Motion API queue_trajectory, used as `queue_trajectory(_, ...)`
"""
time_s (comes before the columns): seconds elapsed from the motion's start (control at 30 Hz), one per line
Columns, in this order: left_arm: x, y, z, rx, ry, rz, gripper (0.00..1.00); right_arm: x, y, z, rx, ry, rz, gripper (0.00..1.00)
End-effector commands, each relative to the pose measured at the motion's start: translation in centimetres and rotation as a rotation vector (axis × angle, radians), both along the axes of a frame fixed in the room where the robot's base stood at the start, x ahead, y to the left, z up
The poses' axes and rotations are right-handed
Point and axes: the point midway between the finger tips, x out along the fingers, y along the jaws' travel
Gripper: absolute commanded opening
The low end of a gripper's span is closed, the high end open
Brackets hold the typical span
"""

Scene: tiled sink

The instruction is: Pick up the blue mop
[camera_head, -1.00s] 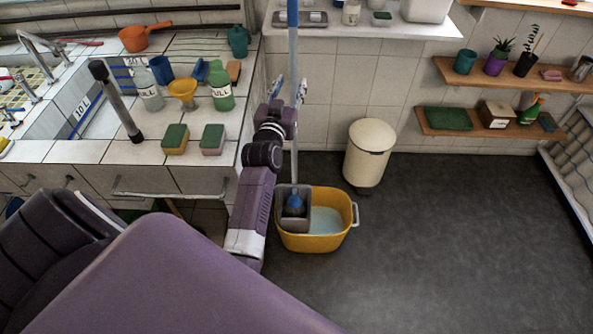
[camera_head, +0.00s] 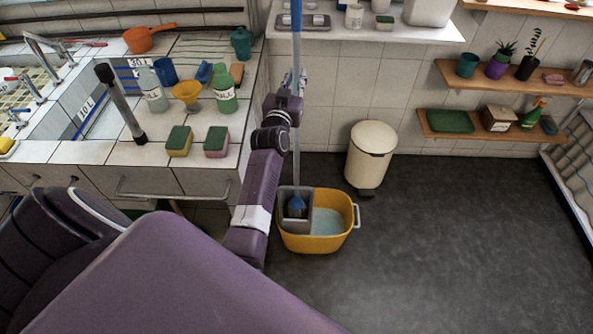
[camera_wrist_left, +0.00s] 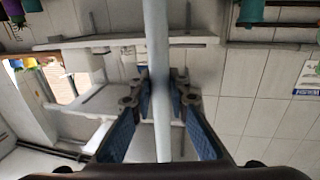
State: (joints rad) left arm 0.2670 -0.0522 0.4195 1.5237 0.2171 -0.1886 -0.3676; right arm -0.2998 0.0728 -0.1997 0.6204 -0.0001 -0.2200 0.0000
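The mop (camera_head: 296,50) stands nearly upright, its shaft blue at the top and pale grey lower down. Its blue head (camera_head: 296,207) is in the grey wringer part of a yellow bucket (camera_head: 318,243) on the floor. My left gripper (camera_head: 296,80) is at the shaft, well above the bucket. In the left wrist view the shaft (camera_wrist_left: 157,35) runs between the blue-padded fingers of my left gripper (camera_wrist_left: 161,82), which close in on it from both sides. My right gripper is not in view.
A cream bin (camera_head: 370,152) stands right of the bucket. A white shelf (camera_head: 375,35) is behind the shaft. Dark floor (camera_head: 460,230) is clear on the right.

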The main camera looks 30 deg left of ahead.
Motion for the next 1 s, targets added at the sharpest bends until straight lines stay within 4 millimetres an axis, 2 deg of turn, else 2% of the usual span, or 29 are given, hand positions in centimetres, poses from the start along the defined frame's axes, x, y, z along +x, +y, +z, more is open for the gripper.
queue_trajectory(0.07, 0.0, 0.0, 0.0, 0.0, 0.0, 0.0, 0.0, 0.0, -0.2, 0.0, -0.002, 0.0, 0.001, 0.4)
queue_trajectory(0.4, 0.0, 0.0, 0.4, 0.002, -0.007, 0.001, 0.0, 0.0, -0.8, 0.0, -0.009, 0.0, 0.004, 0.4)
queue_trajectory(0.57, 0.1, 0.0, 1.3, 0.002, -0.009, 0.001, 0.0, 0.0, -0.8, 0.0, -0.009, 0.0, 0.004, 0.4)
queue_trajectory(0.77, 0.0, 0.0, 4.0, 0.002, -0.012, 0.002, 0.0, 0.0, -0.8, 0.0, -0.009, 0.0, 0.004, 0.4)
queue_trajectory(1.0, 0.0, 0.0, 9.0, 0.003, -0.014, 0.001, 0.0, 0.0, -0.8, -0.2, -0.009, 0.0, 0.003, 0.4)
